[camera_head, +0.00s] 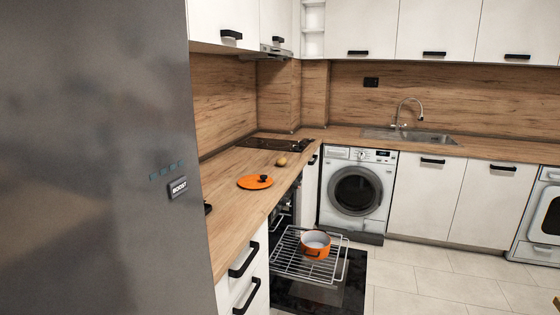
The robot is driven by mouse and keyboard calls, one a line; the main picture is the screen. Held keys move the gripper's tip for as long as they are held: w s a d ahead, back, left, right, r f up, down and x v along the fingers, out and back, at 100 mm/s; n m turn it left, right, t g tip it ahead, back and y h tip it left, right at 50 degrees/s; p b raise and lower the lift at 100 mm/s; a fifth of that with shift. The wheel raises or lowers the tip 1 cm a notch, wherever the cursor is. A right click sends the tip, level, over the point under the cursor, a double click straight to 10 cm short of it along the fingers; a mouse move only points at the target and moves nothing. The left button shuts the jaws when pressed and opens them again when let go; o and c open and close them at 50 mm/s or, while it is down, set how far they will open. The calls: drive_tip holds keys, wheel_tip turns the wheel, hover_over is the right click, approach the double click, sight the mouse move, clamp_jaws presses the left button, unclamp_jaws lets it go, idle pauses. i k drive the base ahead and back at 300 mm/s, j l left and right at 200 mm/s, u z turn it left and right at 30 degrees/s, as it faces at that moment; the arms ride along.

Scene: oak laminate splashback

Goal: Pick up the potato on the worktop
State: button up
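A small yellowish-brown potato (282,162) lies on the wooden worktop (228,199) in the head view. It sits close to the worktop's front edge, just in front of the black hob and beyond an orange lid. Nothing covers it. My gripper is not in view.
An orange lid (255,182) lies on the worktop near the potato. The black hob (276,144) is behind. The oven door (327,284) is down, with an orange pot (315,244) on the pulled-out rack (284,262). A grey fridge (95,160) fills the left.

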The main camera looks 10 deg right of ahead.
sight(282, 161)
drive_tip(key=i+l, duration=0.15)
drive_tip(key=i, duration=0.3)
drive_tip(key=i+l, duration=0.1)
drive_tip(key=i, duration=0.35)
drive_tip(key=i+l, duration=0.15)
drive_tip(key=i, duration=0.35)
drive_tip(key=i+l+u, duration=0.1)
drive_tip(key=i, duration=0.35)
